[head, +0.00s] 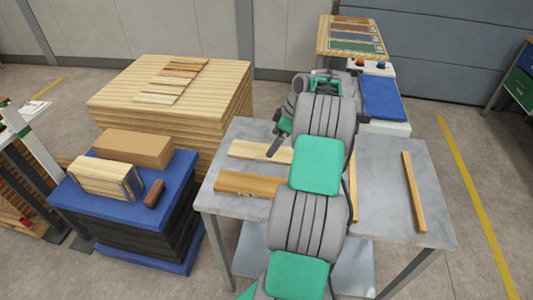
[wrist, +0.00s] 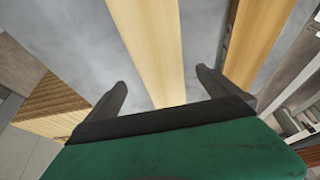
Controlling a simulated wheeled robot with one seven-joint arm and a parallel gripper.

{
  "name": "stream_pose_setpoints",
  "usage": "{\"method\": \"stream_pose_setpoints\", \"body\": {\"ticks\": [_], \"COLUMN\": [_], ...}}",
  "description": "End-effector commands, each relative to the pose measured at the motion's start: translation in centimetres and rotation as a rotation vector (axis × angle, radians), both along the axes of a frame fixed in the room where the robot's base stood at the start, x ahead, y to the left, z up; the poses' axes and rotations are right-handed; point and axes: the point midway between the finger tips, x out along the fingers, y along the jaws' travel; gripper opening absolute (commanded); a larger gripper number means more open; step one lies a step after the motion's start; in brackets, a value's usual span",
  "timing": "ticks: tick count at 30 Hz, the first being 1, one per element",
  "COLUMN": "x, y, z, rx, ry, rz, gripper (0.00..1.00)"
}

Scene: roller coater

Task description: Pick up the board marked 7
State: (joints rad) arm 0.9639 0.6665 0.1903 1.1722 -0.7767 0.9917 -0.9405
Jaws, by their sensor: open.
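A pale board (head: 258,151) and a browner board (head: 248,184) lie on the grey table (head: 385,215). No number 7 is legible on any board, so I cannot tell which one carries it. My gripper (head: 280,137) is at the far side of the table, by the right part of the pale board, partly hidden by my arm. In the wrist view my gripper (wrist: 162,88) is open and empty. A pale board (wrist: 152,45) runs between its two fingers, apart from both. A second board (wrist: 258,38) runs beside the right finger.
A narrow strip (head: 413,192) lies at the table's right. A large wood stack (head: 170,100) with thin slats on top stands at left. A blue-topped pallet (head: 180,180) holds boxes. A machine with a blue panel (head: 382,98) stands behind the table.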

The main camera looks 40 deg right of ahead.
Motion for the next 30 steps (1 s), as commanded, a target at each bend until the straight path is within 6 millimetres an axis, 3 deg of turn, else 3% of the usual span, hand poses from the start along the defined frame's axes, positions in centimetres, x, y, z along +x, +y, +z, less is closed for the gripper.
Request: {"method": "stream_pose_setpoints", "body": {"ticks": [9, 15, 30], "x": [1.4, 1.4, 1.5], "y": [1.3, 1.3, 1.3], "z": [-4.3, -4.6, -4.5], "rx": [-0.001, -0.001, -0.001], "ry": [0.002, 0.001, 0.002], "rz": [-0.002, -0.004, -0.003], "gripper": [1.0, 1.0, 0.6]}}
